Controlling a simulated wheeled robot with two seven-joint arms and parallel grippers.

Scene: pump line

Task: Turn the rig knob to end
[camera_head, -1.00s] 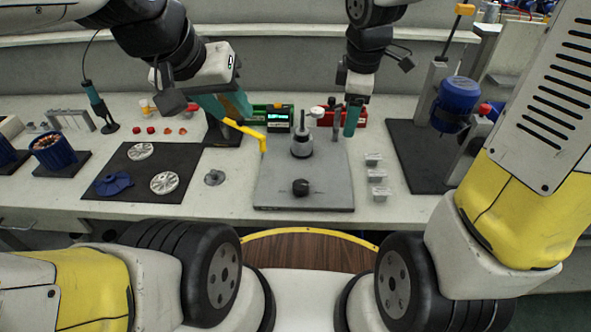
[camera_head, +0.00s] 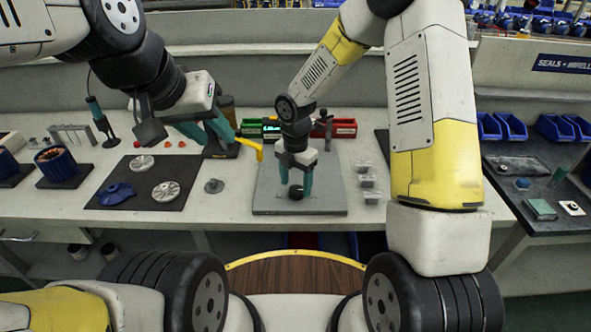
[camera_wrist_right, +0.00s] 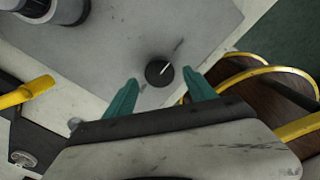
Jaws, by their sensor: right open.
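The rig knob (camera_head: 296,193) is a small black round knob near the front of the grey rig plate (camera_head: 330,207). In the right wrist view the knob (camera_wrist_right: 160,73) shows a white line pointing up and right. My right gripper (camera_head: 296,187) points down over it, open, one teal finger on each side. In the right wrist view the fingertips (camera_wrist_right: 160,80) appear apart from the knob; height is hard to judge. My left gripper (camera_head: 215,135) is at the left, beside a bent yellow handle (camera_head: 251,146); whether it grips this is unclear.
A dark mat (camera_head: 125,202) with two pale discs and a blue part lies left. Small grey blocks (camera_head: 368,181) stand right of the plate. Green (camera_head: 252,129) and red (camera_head: 345,129) bins are behind. My right arm covers much of the rig behind the knob.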

